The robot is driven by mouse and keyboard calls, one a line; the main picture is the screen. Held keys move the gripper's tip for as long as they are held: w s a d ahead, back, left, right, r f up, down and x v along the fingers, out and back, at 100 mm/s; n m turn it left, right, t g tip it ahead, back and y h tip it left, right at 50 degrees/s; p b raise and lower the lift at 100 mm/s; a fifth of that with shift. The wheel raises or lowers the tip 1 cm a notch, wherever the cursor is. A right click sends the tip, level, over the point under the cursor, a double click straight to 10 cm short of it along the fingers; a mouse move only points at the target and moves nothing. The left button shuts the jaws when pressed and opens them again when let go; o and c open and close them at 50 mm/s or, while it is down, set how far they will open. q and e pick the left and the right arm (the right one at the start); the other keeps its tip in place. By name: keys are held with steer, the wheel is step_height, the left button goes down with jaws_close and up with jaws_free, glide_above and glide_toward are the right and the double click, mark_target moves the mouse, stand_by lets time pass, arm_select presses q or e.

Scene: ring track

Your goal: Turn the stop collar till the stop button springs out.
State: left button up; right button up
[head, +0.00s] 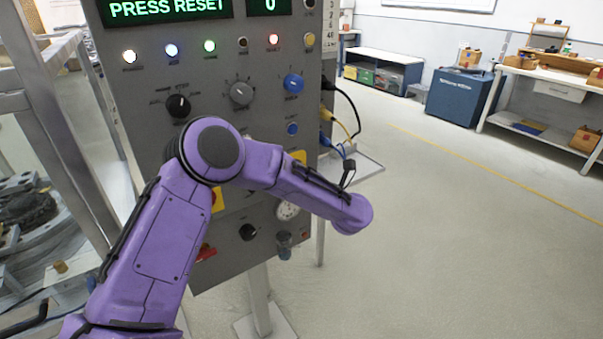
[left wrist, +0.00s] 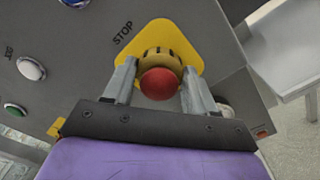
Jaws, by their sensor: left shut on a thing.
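In the left wrist view the stop button (left wrist: 159,84) is a red dome in front of the yellow stop collar (left wrist: 158,54), which has dark marks. Both sit on a yellow plate (left wrist: 187,35) beside the word STOP. My left gripper (left wrist: 158,76) has one finger on each side of the collar and is shut on it. How far the button stands out is hard to tell. In the head view my purple arm hides the collar, the button and the gripper fingers. My right gripper is in neither view.
The grey control panel (head: 130,68) carries several knobs, lamps and a green display (head: 168,8) reading PRESS RESET. Cables (head: 345,125) hang at its right side above a small shelf (head: 358,176). A metal frame (head: 62,110) stands left. The floor at right is clear.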

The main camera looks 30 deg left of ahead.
arm_select(q)
steer(key=shift+m, duration=0.8)
steer(key=shift+f, duration=0.1)
steer(key=o, duration=1)
steer(key=shift+o, duration=0.2)
steer(key=b+v, duration=0.2)
steer(key=v, duration=0.8)
steer(key=shift+s+d, duration=0.15)
steer(key=shift+d, duration=0.15)
